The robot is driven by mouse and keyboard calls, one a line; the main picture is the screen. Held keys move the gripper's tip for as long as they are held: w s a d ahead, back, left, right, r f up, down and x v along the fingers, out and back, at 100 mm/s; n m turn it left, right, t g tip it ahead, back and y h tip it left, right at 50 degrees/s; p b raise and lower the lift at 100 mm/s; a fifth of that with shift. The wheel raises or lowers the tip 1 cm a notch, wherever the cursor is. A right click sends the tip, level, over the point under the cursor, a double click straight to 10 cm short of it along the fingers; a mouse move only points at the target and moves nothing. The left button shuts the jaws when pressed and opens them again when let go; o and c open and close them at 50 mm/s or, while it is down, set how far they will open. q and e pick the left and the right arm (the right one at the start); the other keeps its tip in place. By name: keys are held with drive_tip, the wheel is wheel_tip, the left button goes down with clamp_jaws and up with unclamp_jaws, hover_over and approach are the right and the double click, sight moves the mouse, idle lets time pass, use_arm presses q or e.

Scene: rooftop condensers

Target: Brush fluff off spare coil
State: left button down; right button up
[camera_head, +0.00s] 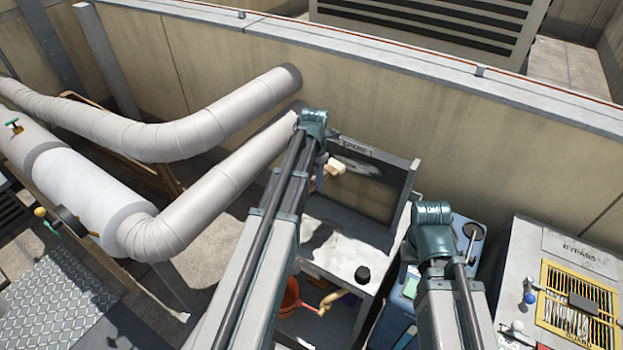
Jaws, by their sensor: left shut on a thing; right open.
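The spare coil (375,190) is a dark finned panel standing upright on a white-topped bench (340,245), with a label reading SPARE 1 at its upper left. Pale fluff (360,168) lies on its upper face. My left gripper (325,174), partly hidden by its own arm, is shut on a small brush (335,166) with a pale head and tan part. The brush is in front of the coil's upper left; I cannot tell if it touches. My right arm is raised at the coil's right, and its gripper is hidden.
A black knob-like item (362,274) sits on the bench's front. An orange dustpan-like item (290,298) is below. A blue cart (465,240) and a BYPASS cabinet (540,262) stand right. Large pipes (165,140) run at left; a wall (420,130) stands behind.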

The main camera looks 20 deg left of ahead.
use_arm(q)
drive_tip(key=shift+w+d, duration=0.1)
drive_tip(key=shift+w, duration=0.85)
idle(0.3)
drive_tip(key=shift+r, duration=0.1)
drive_tip(key=shift+r+p, duration=1.1)
drive_tip(key=shift+p, duration=0.05)
drive_tip(key=shift+f, duration=0.2)
wheel_tip(320, 180, down, 4)
drive_tip(key=b, duration=0.4)
drive_tip(key=shift+f+b, duration=0.15)
drive_tip(key=shift+b, duration=0.2)
drive_tip(key=shift+w+r, duration=0.1)
drive_tip(key=shift+r, duration=0.1)
